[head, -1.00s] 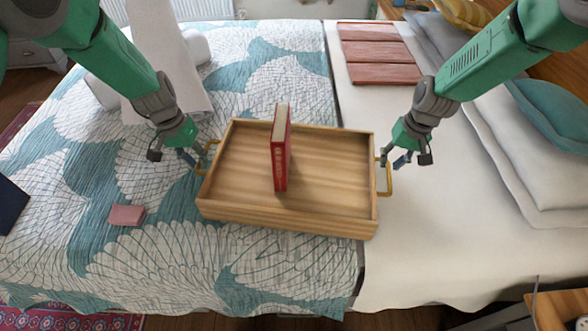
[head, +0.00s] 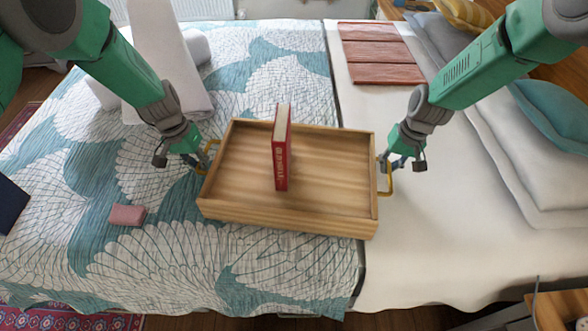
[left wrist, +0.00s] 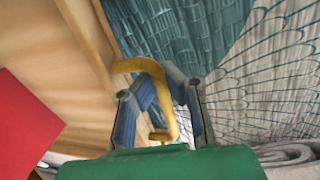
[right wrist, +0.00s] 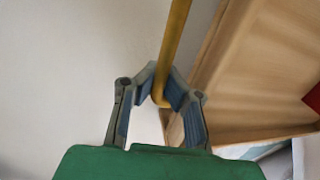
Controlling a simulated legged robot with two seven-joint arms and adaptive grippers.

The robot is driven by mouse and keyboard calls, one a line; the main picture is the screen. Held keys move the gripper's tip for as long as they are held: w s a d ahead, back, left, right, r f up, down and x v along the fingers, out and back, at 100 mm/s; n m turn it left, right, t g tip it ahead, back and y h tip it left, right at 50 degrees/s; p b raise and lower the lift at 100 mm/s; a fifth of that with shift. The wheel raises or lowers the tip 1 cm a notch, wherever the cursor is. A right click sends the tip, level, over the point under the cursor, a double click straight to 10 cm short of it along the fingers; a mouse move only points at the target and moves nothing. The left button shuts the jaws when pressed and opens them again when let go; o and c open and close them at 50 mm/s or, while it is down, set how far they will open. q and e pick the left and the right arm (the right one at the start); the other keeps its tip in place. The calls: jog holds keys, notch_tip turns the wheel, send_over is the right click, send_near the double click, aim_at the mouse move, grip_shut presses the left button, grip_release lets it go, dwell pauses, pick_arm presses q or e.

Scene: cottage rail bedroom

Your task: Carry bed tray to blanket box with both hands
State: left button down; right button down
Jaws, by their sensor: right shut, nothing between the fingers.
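The wooden bed tray (head: 300,222) lies on the bed, across the patterned cover and the white sheet. A red book (head: 281,150) stands upright in it. My left gripper (head: 203,163) is at the tray's left yellow handle (head: 213,143). In the left wrist view its fingers (left wrist: 164,85) lie on either side of the handle (left wrist: 172,110); whether they press on it is unclear. My right gripper (head: 387,164) is shut at the right yellow handle (head: 388,186), with nothing gripped. In the right wrist view its fingers (right wrist: 160,90) overlap the handle (right wrist: 175,45).
A pink block (head: 127,215) lies on the cover at left. Folded reddish panels (head: 380,53) lie behind the tray. Pillows (head: 535,170) are at right, white rolls (head: 165,70) at back left. A dark blue object (head: 10,205) is at the left edge. Bed in front of the tray is clear.

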pick_arm(q)
jog(key=shift+a+r, duration=0.1)
jog(key=shift+r, duration=0.1)
pick_arm(e)
jog(key=shift+w+d+r, duration=0.1)
jog(key=shift+w+r, duration=0.15)
jog(key=shift+r, duration=0.1)
